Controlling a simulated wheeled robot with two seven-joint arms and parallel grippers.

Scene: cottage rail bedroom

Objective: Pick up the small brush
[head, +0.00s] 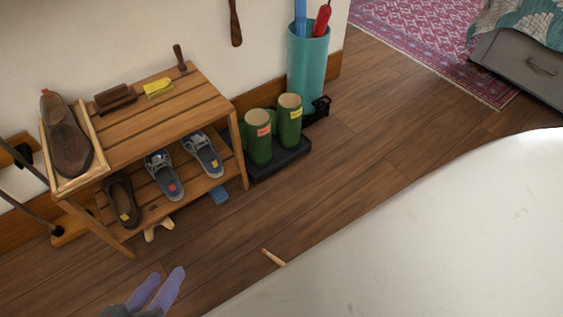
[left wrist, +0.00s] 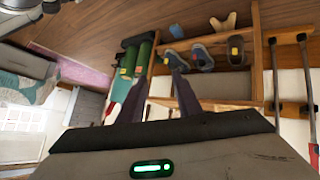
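A wooden shoe rack (head: 150,124) stands against the wall at the left of the head view. On its top lie a dark brown brush (head: 115,98), a smaller yellow brush-like item (head: 158,88) and, at the back corner, a small dark piece with an upright handle (head: 180,58). I cannot tell for certain which is the small brush. My left gripper (head: 157,289) is low in front of the rack, apart from it, open and empty. In the left wrist view its two fingers (left wrist: 158,90) stand apart. My right gripper is not in view.
A brown shoe (head: 68,140) sits in a tray on the rack's left end; more shoes (head: 165,175) fill the lower shelf. Green boots (head: 258,137) and a teal umbrella stand (head: 306,68) are right of it. A light stick (head: 273,257) shows lower down.

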